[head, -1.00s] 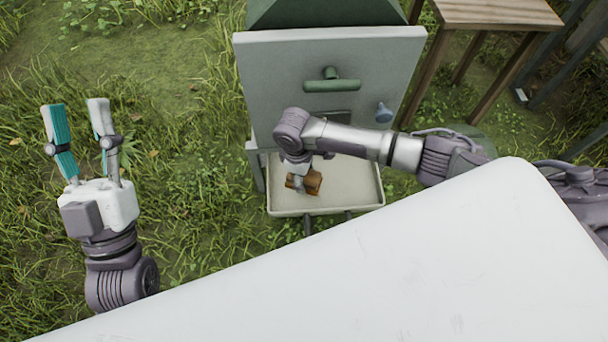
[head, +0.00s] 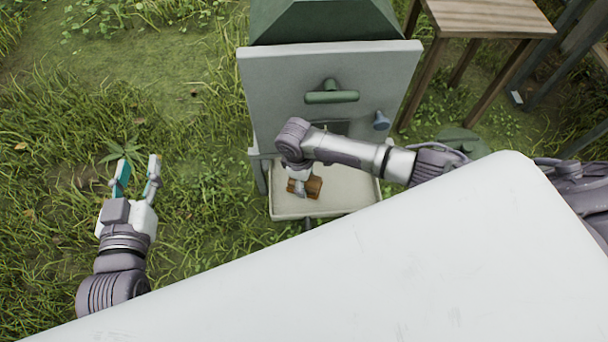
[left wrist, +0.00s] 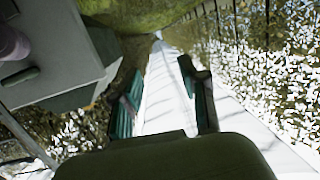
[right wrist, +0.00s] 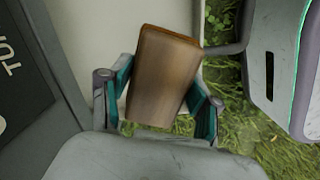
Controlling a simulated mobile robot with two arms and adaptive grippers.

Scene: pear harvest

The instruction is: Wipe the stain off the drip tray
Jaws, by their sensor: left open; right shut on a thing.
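The drip tray (head: 345,200) is a shallow pale tray at the foot of a grey machine. My right gripper (head: 298,182) reaches down over its left part and is shut on a brown block (head: 315,187). In the right wrist view the brown block (right wrist: 162,75) sits between the teal fingers, with pale tray surface (right wrist: 95,35) beside it. I cannot make out a stain; the arm and block cover part of the tray. My left gripper (head: 138,170) is open and empty over the grass at the left; its spread fingers show in the left wrist view (left wrist: 165,105).
A wooden table (head: 490,15) stands at the back right. A large white surface (head: 400,260) fills the front. Open grass lies at the left.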

